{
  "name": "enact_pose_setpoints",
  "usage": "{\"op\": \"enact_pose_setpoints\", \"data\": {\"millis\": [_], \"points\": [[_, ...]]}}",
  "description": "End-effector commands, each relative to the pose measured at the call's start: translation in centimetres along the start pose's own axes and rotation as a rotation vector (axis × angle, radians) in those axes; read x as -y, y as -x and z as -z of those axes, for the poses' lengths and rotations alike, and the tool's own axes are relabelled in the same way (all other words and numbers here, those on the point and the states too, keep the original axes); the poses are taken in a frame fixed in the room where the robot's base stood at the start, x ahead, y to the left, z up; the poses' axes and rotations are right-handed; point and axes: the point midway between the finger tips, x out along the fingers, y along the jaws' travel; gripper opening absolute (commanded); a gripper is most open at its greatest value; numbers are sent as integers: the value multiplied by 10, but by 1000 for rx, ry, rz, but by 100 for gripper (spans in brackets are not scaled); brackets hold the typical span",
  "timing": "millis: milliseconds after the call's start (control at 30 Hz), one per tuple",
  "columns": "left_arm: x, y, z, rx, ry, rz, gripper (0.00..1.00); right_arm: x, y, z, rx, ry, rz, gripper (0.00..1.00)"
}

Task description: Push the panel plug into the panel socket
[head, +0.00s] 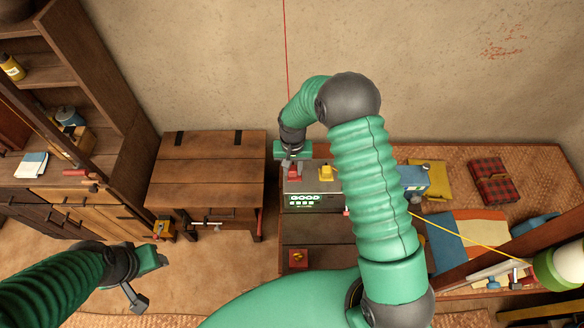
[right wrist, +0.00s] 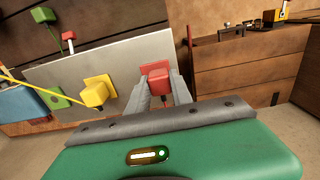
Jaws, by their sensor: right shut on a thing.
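In the right wrist view, a red plug (right wrist: 159,79) is between the two grey fingers of my right gripper (right wrist: 162,88), which is shut on it. A red square socket plate shows just behind the plug on the pale grey panel (right wrist: 130,50); I cannot tell how far the plug is in. In the head view, my right gripper (head: 292,160) is over the left end of the panel box (head: 306,186), with red (head: 293,174) showing under it. My left gripper (head: 142,280) is low at the left, away from the panel; its finger gap is unclear.
A yellow plug (right wrist: 94,94) with a yellow cable sits beside the red one on the panel, and a green socket (right wrist: 58,98) is further left. A wooden chest (head: 208,170) stands left of the panel box. A blue box (head: 414,178) is to its right.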

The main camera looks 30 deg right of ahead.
Motion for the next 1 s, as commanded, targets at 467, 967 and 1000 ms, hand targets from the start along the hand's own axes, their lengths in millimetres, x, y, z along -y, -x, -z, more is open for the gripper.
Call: {"op": "enact_pose_setpoints", "data": {"millis": [467, 967, 1000], "points": [[0, 0, 0, 0, 0, 0, 48, -6, 0, 2, 1, 1, 5, 0], [0, -4, -1, 0, 0, 0, 48, -6, -6, 2, 1, 0, 5, 0], [0, -5, -1, 0, 0, 0, 48, -6, -7, 2, 1, 0, 5, 0]]}}
